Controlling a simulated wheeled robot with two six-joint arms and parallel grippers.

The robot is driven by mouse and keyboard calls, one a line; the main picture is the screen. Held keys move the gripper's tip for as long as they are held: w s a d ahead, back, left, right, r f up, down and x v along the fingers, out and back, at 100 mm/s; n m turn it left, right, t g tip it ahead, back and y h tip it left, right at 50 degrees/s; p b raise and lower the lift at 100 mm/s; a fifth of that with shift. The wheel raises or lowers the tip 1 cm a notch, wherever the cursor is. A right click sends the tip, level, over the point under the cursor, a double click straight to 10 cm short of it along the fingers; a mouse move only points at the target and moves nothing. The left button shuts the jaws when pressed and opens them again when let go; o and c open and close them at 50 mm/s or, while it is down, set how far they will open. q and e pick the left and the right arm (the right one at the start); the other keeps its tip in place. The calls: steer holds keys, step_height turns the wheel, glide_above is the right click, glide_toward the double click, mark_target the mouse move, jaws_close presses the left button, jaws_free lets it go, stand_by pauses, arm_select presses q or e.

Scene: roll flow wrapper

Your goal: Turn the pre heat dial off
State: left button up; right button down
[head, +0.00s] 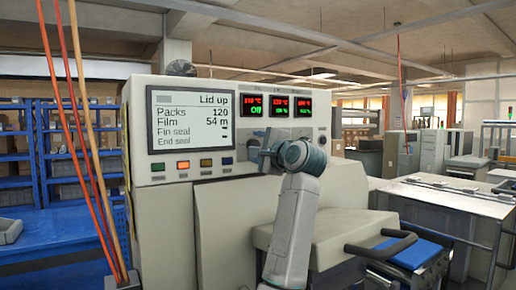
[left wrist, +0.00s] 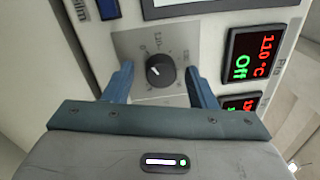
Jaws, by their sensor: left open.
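The pre heat dial (left wrist: 161,71) is a round black knob with a white pointer mark, on a grey scale plate, in the left wrist view. Its pointer leans toward the upper left, toward the printed 0 side. My left gripper (left wrist: 160,76) is open, with one blue finger on each side of the dial; I cannot tell whether they touch it. In the head view my left gripper (head: 263,156) is at the machine's front panel and largely hides the dial area. The display (left wrist: 250,56) beside the dial reads 110 °C and Off. My right gripper is not in view.
The wrapper's panel carries a large screen (head: 190,120) reading "Lid up", with several coloured buttons below it. Two more red and green displays (head: 279,105) (head: 304,105) are beside the first. A black handle bar (head: 382,250) juts out at lower right. Blue shelving (head: 60,150) stands at left.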

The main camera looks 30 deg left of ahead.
arm_select(q)
steer(key=b+v, duration=0.3)
steer(key=v, duration=0.7)
steer(key=shift+s+d, duration=0.2)
steer(key=shift+d, duration=0.15)
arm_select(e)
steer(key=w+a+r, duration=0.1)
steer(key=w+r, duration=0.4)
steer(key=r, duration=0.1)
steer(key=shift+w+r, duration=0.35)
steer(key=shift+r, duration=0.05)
arm_select(q)
steer(key=shift+f, duration=0.1)
